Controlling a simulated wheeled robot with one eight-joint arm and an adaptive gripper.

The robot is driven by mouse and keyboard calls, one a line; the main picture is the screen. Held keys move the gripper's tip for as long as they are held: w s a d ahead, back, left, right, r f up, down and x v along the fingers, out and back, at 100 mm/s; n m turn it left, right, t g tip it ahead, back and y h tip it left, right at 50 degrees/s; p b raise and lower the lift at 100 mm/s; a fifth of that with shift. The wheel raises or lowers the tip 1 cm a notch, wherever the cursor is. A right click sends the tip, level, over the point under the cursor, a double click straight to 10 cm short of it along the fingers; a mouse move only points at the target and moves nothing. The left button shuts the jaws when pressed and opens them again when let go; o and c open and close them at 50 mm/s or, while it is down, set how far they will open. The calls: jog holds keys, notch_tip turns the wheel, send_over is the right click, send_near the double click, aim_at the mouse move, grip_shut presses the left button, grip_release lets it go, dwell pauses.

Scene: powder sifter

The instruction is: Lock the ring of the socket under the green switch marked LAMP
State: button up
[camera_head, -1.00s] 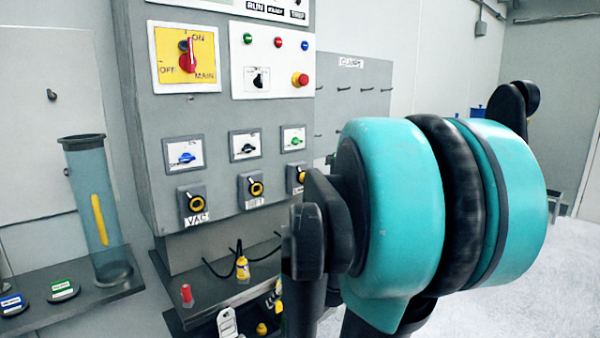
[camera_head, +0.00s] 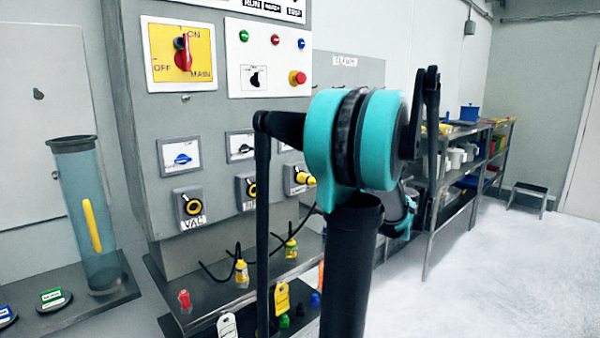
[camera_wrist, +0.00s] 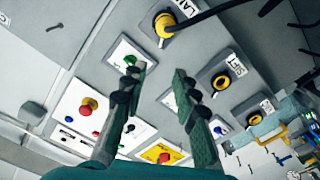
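The LAMP socket (camera_wrist: 181,18) has a yellow ring, and a yellow plug (camera_wrist: 162,26) with a black cable sits in it. Its label is partly cut off at the top of the wrist view. In the head view the plug (camera_head: 307,178) sticks out of the right-hand socket (camera_head: 291,180). The green switch (camera_wrist: 131,62) is on a white plate beside that socket in the wrist view; my arm hides it in the head view. My gripper (camera_wrist: 157,75) is open and empty, its fingertips short of the plug and near the switch plate. Whether the ring is turned cannot be told.
The SIFT socket (camera_wrist: 221,81) and VAC socket (camera_wrist: 254,119) sit beside it with empty yellow rings. A yellow plug (camera_head: 242,272) stands on the ledge below. A clear tube (camera_head: 88,215) stands left. Floor at right (camera_head: 500,270) is clear; shelves (camera_head: 455,180) stand behind.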

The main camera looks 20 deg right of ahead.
aim_at(297, 169)
jog(key=x, duration=1.6)
jog(key=shift+w+a+f, duration=0.1)
jog(key=shift+w, duration=0.1)
jog(key=shift+c, duration=0.3)
grip_shut()
